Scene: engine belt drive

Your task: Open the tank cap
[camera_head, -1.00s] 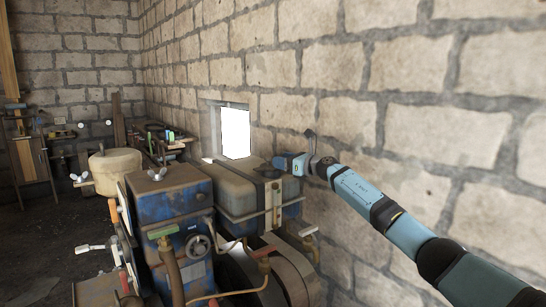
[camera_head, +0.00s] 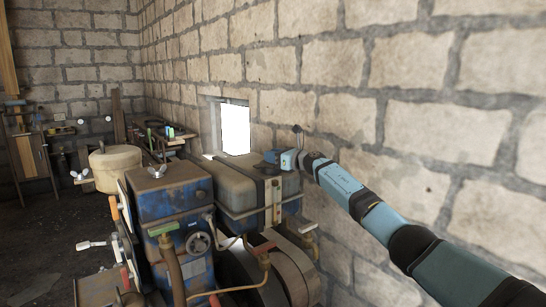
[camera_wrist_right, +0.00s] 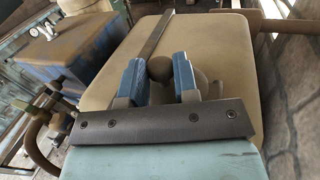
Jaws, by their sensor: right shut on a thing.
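The beige-topped tank (camera_head: 238,183) with blue lower sides sits on the engine beside the stone wall. Its flat top (camera_wrist_right: 225,72) fills much of the right wrist view. My right gripper (camera_head: 278,158) is over the far right part of the tank top. In the right wrist view, its two blue fingers (camera_wrist_right: 160,70) are on either side of the small dark round tank cap (camera_wrist_right: 159,68) and shut on it. The cap is hidden by the gripper in the head view. My left gripper is not in view.
A belt wheel (camera_head: 297,275) and pipes are in front. The stone wall (camera_head: 420,130) is close on the right.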

